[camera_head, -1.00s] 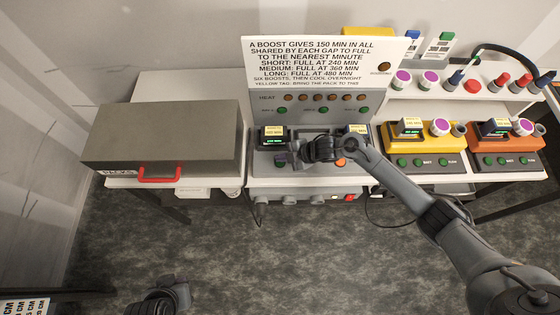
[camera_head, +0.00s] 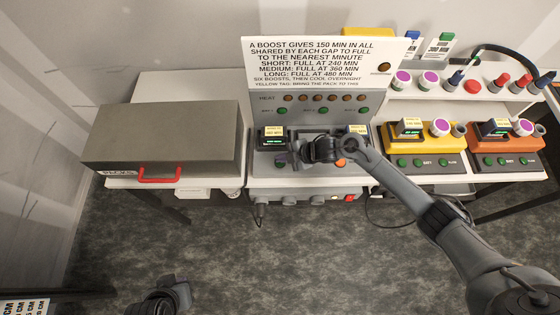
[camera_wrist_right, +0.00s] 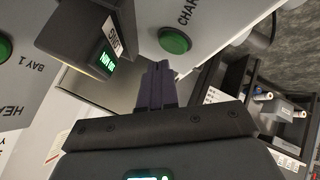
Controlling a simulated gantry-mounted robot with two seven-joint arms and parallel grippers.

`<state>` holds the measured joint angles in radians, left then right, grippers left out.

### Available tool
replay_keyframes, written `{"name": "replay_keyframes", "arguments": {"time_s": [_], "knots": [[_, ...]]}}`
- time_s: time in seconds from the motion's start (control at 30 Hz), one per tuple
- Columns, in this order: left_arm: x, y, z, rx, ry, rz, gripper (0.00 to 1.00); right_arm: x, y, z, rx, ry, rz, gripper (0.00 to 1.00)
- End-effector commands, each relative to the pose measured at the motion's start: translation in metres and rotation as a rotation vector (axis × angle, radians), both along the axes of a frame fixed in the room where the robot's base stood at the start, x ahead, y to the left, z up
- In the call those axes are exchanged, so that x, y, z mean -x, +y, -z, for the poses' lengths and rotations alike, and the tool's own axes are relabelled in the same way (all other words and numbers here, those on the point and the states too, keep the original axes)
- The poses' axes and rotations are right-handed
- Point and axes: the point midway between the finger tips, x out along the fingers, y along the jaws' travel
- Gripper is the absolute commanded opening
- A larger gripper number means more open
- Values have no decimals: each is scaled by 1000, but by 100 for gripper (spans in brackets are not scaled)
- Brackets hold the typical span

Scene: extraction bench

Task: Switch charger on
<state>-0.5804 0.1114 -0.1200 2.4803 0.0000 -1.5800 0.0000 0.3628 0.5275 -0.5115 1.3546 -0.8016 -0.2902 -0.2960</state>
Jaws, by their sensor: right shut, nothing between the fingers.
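A green button (camera_wrist_right: 174,40) beside lettering starting "CHAR" shows in the right wrist view. My right gripper (camera_wrist_right: 160,84) is shut and empty, its purple fingertips just below this button in that view; I cannot tell whether they touch it. In the head view my right gripper (camera_head: 281,160) is low over the charger's front panel, hiding part of it. A dark pack (camera_head: 272,142) with a lit green display sits in the left bay. My left gripper (camera_head: 166,300) is at the bottom edge, its fingers unclear.
A sign (camera_head: 325,63) stands behind the charger. A grey box (camera_head: 160,135) with a red handle is to the left. Yellow (camera_head: 405,145) and orange (camera_head: 500,145) stations stand to the right. A red switch (camera_head: 350,198) is under the charger's front edge.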

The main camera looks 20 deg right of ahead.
Motion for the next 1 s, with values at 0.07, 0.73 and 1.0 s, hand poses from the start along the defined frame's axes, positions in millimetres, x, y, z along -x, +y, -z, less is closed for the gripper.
{"name": "replay_keyframes", "arguments": {"time_s": [0.07,0.73,1.0], "knots": [[0,0,0,-1,0,1,0,0,0,0,0,0,0,0],[0,3,1,-14,0,9,0,0,0,2,0,0,0,0],[0,2,6,-8,0,5,0,0,0,9,0,1,-1,0]]}}
